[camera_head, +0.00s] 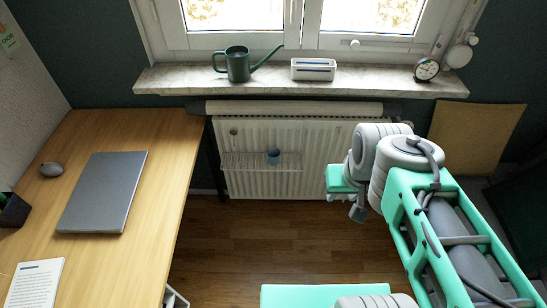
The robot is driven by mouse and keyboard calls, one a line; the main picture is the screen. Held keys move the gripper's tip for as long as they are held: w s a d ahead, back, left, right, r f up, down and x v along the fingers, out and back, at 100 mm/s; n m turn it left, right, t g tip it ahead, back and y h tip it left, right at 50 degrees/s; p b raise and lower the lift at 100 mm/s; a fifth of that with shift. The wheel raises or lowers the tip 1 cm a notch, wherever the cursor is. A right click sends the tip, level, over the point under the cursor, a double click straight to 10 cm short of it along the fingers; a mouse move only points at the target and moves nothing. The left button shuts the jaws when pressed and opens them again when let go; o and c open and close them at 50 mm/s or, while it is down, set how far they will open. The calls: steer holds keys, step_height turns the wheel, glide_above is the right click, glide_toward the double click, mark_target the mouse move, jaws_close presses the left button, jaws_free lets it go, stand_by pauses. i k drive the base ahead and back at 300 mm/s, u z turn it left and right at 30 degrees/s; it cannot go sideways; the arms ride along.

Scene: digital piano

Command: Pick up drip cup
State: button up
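A small blue cup (273,156), likely the drip cup, stands upright on a narrow wire rack (240,163) at the front of the white radiator. My gripper (357,213) hangs at the end of my arm, to the right of the cup and lower in the picture, clearly apart from it. Only a small dark part of the gripper shows below the wrist, so I cannot see its finger gap.
The radiator (310,180) stands under a marble sill (205,80) with a watering can (238,65), a white box (313,69) and a clock (427,69). A wooden desk (150,260) with a laptop (102,192) borders the left. Wooden floor (225,250) lies open between.

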mark_target(274, 153)
steer(key=z, duration=0.35)
steer(key=i, duration=0.6)
steer(key=u, duration=2.55)
